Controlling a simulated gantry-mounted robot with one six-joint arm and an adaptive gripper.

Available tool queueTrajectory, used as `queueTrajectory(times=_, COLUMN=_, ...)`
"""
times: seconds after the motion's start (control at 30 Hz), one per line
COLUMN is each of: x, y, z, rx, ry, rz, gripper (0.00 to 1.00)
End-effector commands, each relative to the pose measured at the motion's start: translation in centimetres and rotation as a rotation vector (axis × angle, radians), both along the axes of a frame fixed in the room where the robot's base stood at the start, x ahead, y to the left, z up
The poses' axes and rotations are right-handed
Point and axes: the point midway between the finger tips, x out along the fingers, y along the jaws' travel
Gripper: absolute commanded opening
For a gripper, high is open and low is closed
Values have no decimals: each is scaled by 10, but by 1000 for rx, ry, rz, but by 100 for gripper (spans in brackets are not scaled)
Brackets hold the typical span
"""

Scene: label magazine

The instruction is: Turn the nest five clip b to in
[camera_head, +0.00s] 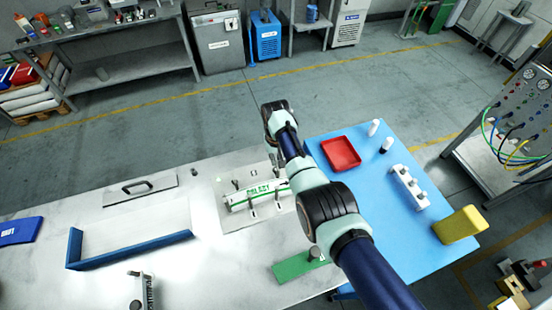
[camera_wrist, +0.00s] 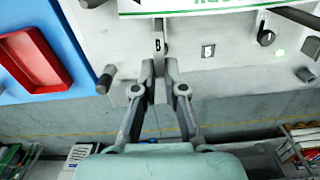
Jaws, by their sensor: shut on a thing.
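Clip b (camera_wrist: 158,38) is a narrow grey lever marked with a black B, in the upper middle of the wrist view. Its near end lies between the fingertips of my gripper (camera_wrist: 160,68), which is shut on it. Its far end reaches the edge of a white label plate with green lettering (camera_wrist: 200,5). In the head view the label plate (camera_head: 258,195) lies on a pale fixture plate (camera_head: 232,222) on the bench. My arm partly covers the fixture's right side there, and the clip cannot be made out.
Grey pegs (camera_wrist: 104,80) and a dark-ended post (camera_wrist: 265,37) stand close around the clip. A red tray (camera_head: 341,153) sits on the blue table (camera_head: 395,245) to the right, with white bottles and a yellow block (camera_head: 459,225). A blue-edged frame (camera_head: 130,249) lies left on the bench.

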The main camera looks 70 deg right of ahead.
Motion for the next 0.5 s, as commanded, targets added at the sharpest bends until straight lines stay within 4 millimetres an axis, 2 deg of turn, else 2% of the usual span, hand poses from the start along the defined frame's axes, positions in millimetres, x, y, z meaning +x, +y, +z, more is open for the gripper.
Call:
queueTrajectory(times=0.17, x=0, y=0, z=0, rx=0, ry=0, rz=0, gripper=0)
queueTrajectory(times=0.2, x=0, y=0, z=0, rx=0, ry=0, rz=0, gripper=13)
queueTrajectory(times=0.33, x=0, y=0, z=0, rx=0, ry=0, rz=0, gripper=35)
queueTrajectory(times=0.5, x=0, y=0, z=0, rx=0, ry=0, rz=1, gripper=35)
